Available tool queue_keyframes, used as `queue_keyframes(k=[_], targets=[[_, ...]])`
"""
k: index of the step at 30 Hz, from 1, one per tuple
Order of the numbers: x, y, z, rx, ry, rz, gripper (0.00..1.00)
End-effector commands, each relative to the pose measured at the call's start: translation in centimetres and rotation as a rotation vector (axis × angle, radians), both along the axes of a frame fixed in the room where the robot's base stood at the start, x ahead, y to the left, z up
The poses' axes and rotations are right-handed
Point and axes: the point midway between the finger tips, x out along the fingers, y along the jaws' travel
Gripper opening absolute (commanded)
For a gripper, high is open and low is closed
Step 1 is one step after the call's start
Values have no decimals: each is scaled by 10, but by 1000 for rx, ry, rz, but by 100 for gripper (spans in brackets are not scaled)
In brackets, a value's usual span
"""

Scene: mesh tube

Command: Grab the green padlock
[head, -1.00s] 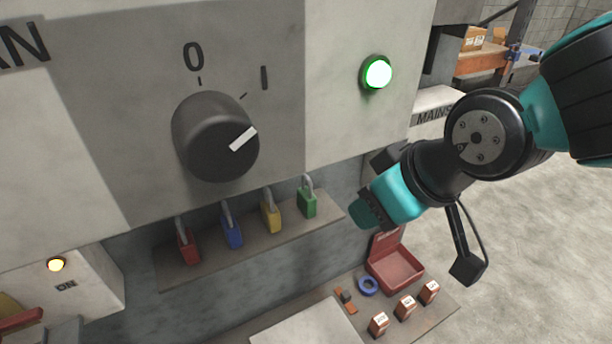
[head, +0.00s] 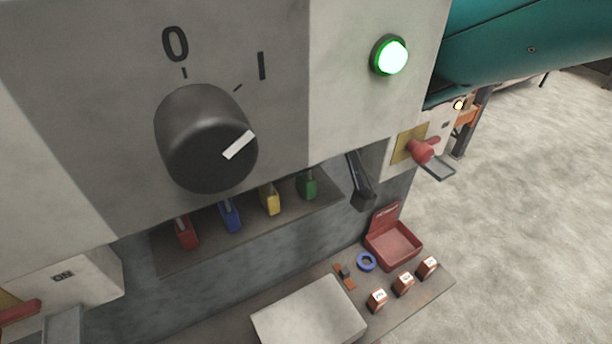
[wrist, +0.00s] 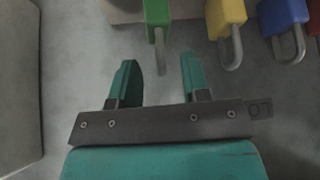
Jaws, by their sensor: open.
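The green padlock (head: 307,187) stands at the right end of a narrow shelf (head: 165,262) under the panel with the dial; the panel's lower edge hides much of its shackle in the head view. In the wrist view the green padlock (wrist: 157,12) is at the top edge, its body partly cut off and its grey shackle pointing down the picture. My gripper (wrist: 158,63) is open and empty, its teal fingers appearing on either side of the shackle. I cannot tell how far apart they are in depth. The fingers do not show in the head view.
A yellow padlock (head: 270,201), a blue padlock (head: 231,216) and a red padlock (head: 187,234) stand in a row left of the green one. The black dial (head: 206,140) is above. A red open box (head: 393,245) and small blocks lie on the lower shelf.

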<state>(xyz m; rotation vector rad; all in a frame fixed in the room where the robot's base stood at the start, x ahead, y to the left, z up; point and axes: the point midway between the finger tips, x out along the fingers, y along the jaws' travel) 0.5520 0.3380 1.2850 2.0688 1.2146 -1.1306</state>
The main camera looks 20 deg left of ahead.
Motion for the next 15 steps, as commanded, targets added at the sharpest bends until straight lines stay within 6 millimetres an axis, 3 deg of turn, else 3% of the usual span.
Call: queue_keyframes(k=[2,10,15], targets=[[1,3,-8,-1,1,-1,43],[0,6,-8,0,0,2,43],[0,6,-8,0,0,2,4]])
